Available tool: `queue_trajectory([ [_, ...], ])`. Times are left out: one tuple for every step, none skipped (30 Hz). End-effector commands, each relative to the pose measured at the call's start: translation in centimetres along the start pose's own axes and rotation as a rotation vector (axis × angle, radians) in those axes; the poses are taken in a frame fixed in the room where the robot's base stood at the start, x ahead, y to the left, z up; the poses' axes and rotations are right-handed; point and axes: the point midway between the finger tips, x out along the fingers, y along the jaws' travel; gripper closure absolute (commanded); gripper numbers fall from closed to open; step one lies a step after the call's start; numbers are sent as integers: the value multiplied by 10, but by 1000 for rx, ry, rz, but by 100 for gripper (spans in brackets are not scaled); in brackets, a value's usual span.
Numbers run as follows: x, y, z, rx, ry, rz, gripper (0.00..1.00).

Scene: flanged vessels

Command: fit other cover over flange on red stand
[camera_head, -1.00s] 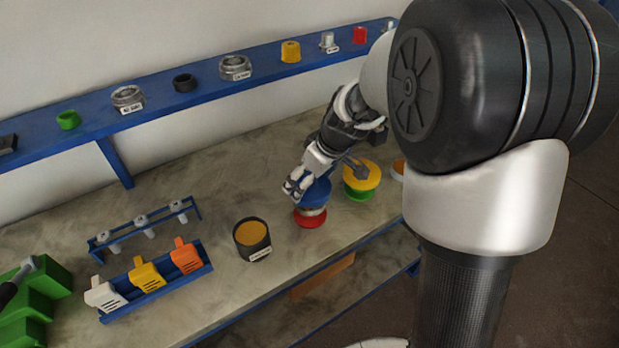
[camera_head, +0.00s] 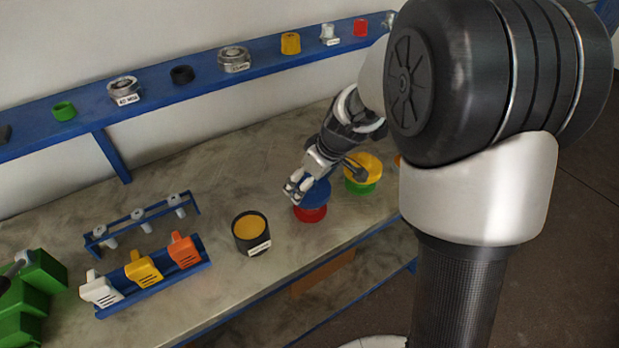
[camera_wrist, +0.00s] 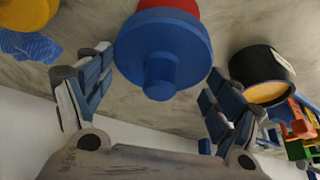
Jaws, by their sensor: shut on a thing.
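The red stand (camera_head: 310,214) is on the bench, in the middle of the head view. The blue cover (camera_head: 316,190) is directly over it, and no flange shows between the two. In the wrist view the blue cover (camera_wrist: 140,42) is a round disc with a knob, in front of the red stand (camera_wrist: 170,5). My gripper (camera_head: 297,187) is shut on the blue cover, with its fingers on either side in the wrist view (camera_wrist: 162,65). Whether the cover is fully seated cannot be told. A yellow cover (camera_head: 362,163) sits over a green stand (camera_head: 360,187) to the right.
A dark cup (camera_head: 250,233) with an orange-yellow inside stands left of the red stand. A blue holder (camera_head: 160,296) with white, yellow and orange pieces is further left, near green bins (camera_head: 35,280). A blue wall shelf (camera_head: 205,71) bears rings and caps. Bench between is clear.

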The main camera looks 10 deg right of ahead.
Motion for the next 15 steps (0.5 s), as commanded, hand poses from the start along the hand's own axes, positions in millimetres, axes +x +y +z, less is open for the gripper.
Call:
queue_trajectory([
  [2,0,1,1,0,-1,40],
  [2,0,1,1,0,-1,40],
  [4,0,1,1,0,-1,40],
  [4,0,2,2,0,-1,40],
  [5,0,2,2,0,-1,40],
  [6,0,3,2,-1,-1,40],
  [7,0,3,1,-1,-1,40],
  [8,0,4,1,-1,-1,40],
  [9,0,4,1,-1,-1,40],
  [10,0,4,0,-1,-1,40],
  [11,0,5,0,-1,-1,40],
  [12,0,5,1,-1,-1,40],
  [12,0,5,0,-1,0,14],
  [11,0,5,0,0,0,12],
  [11,0,5,0,0,0,10],
])
